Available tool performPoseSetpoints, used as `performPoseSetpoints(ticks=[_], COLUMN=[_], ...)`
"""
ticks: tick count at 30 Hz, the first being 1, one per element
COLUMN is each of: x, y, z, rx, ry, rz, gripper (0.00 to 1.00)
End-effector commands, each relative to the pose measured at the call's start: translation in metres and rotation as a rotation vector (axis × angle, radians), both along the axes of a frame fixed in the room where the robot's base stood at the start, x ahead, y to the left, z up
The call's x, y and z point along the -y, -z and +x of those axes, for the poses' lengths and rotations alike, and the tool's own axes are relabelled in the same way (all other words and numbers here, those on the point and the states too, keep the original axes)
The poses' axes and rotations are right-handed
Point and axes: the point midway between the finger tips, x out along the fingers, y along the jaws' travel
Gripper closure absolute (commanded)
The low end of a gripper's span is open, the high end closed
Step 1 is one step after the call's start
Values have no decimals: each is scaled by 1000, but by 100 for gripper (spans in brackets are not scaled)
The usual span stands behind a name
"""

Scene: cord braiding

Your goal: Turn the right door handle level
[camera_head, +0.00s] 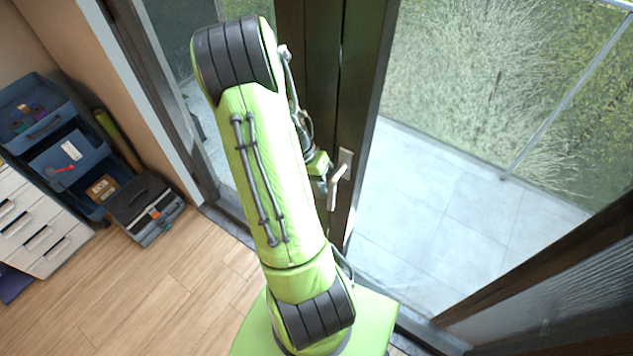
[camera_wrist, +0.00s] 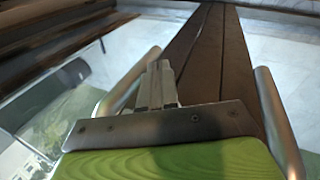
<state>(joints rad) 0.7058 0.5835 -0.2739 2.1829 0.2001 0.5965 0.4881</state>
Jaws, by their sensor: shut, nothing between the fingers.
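The right door handle (camera_head: 343,168) is a silver lever on a pale plate, on the dark door frame. In the head view its lever slopes steeply down to the left. My gripper (camera_head: 324,184) is just left of this lever, partly hidden by my green arm; I cannot tell whether it touches. In the wrist view my gripper (camera_wrist: 158,75) has its fingers together with nothing between them. A metal bar (camera_wrist: 274,108) stands to their right, apart from them. Another bar (camera_wrist: 138,78) lies close on their left. I cannot tell which bar is the right handle.
Dark door frame strips (camera_head: 358,105) run behind my arm. Glass and pale outdoor paving (camera_head: 450,190) are to the right. A dark-framed panel (camera_head: 560,265) stands at lower right. Blue bins (camera_head: 70,160), a white drawer unit (camera_head: 38,225) and a dark toolbox (camera_head: 145,205) are at left.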

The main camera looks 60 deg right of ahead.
Motion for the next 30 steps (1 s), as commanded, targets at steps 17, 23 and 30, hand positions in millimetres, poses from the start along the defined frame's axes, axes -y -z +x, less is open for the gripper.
performPoseSetpoints(ticks=[17, 23, 30], x=[-1, -1, -2], y=[2, 3, 5], z=[-4, -5, -10], rx=[-67, -99, -175], ry=[-1, -1, 1], rz=[12, 16, 29], gripper=[100, 100, 100])
